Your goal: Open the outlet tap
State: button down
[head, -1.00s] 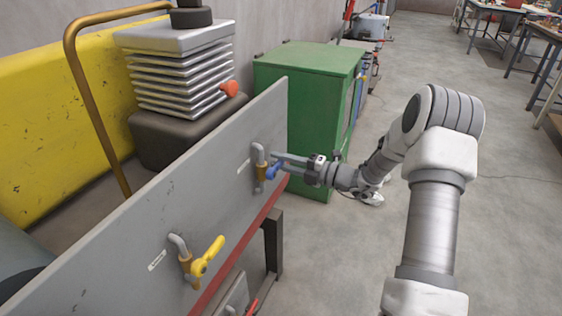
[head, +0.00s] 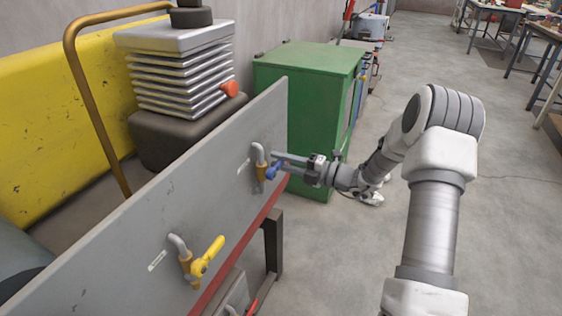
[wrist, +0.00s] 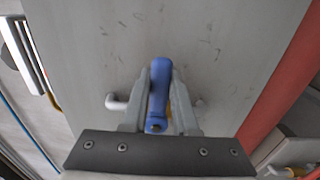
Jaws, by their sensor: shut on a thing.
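A brass tap with a blue lever (head: 274,171) sits on a grey pipe on the grey panel (head: 215,205). My gripper (head: 278,165) is at this tap, its fingers on either side of the blue lever. In the wrist view the blue lever (wrist: 159,90) lies between the fingers, which are shut on it. A second tap with a yellow lever (head: 208,256) is lower left on the same panel, apart from my gripper. Small white labels sit by both taps, too small to read. Which of the taps is the outlet tap cannot be told.
A green cabinet (head: 305,100) stands behind my gripper. A red rail (head: 235,245) runs along the panel's lower edge, with a dark frame (head: 272,245) below. The floor to the right is mostly clear.

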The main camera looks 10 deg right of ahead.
aim_at(278, 162)
jog(key=shift+r, duration=0.15)
jog(key=shift+s+r+n+p, duration=0.1)
jog(key=shift+r+n+p, duration=0.4)
jog(key=shift+n+p, duration=0.55)
jog(key=shift+s+a+r+n+p, duration=0.1)
jog(key=shift+r+n+p, duration=0.5)
jog(key=shift+n+p, duration=0.55)
jog(key=n+p, duration=0.1)
jog(key=r+n+p, duration=0.1)
jog(key=shift+s+a+n, duration=0.2)
jog(key=shift+s+n, duration=0.1)
jog(key=shift+s+a+r+n+p, duration=0.1)
jog(key=shift+s+r+n+p, duration=0.1)
jog(key=shift+n, duration=0.3)
jog(key=shift+s+a+r+n+p, duration=0.1)
jog(key=shift+r+n+p, duration=0.05)
jog(key=shift+n, duration=0.35)
jog(key=c, duration=0.7)
grip_release()
